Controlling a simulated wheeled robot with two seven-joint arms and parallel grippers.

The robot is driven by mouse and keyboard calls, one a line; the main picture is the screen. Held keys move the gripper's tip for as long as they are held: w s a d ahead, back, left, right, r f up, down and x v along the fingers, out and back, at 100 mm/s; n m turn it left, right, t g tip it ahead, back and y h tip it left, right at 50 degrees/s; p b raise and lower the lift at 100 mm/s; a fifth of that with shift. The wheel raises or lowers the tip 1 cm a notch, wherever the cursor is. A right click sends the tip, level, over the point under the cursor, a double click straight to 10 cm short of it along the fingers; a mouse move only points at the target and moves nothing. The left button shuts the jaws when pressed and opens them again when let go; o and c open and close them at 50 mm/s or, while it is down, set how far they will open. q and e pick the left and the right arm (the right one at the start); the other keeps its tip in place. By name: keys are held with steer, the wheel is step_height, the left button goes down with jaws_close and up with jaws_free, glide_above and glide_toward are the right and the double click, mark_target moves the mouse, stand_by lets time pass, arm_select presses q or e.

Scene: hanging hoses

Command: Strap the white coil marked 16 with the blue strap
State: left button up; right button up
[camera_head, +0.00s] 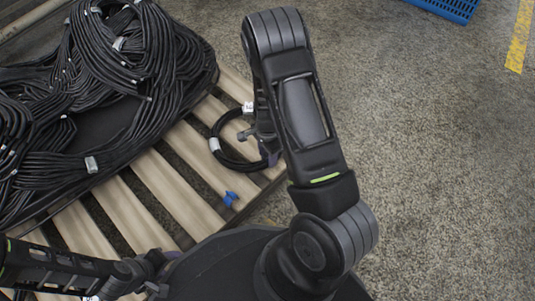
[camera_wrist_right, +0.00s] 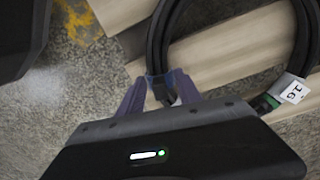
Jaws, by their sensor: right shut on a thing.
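The coil tagged 16 (camera_head: 222,155) is a loop of black hose with white tags, not white itself, and lies on the pallet's right end. In the right wrist view the coil (camera_wrist_right: 304,40) carries a white tag reading 16 (camera_wrist_right: 293,92). My right gripper (camera_wrist_right: 160,88) is shut at the coil's near side, on a dark blue band (camera_wrist_right: 155,80) that looks like a strap at the hose; how far it goes around is hidden. A small bright blue piece (camera_head: 231,198) lies on the slats. My left gripper (camera_head: 155,286) is low in the head view, its fingers unclear.
The slatted wooden pallet (camera_head: 157,176) holds a big heap of black hoses (camera_head: 110,60) at the left. A blue crate (camera_head: 448,8) stands at the top right by a yellow floor line (camera_head: 521,38). The concrete floor at the right is clear.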

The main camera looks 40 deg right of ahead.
arm_select(q)
steer(key=shift+f+b, duration=0.3)
arm_select(e)
steer(key=shift+f, duration=0.4)
steer(key=o, duration=1.4)
steer(key=shift+o, duration=0.2)
arm_select(q)
steer(key=shift+r, duration=0.1)
steer(key=shift+w+a+r, duration=0.1)
steer(key=shift+w+r, duration=0.1)
steer(key=shift+r, duration=0.05)
arm_select(e)
steer(key=shift+r, duration=0.25)
arm_select(q)
steer(key=r+p, duration=0.1)
steer(key=p, duration=0.1)
steer(key=r+p, duration=0.2)
steer(key=shift+s+r, duration=0.25)
steer(key=shift+s, duration=0.15)
arm_select(e)
step_height(320, 180, up, 8)
steer(key=shift+f, duration=0.25)
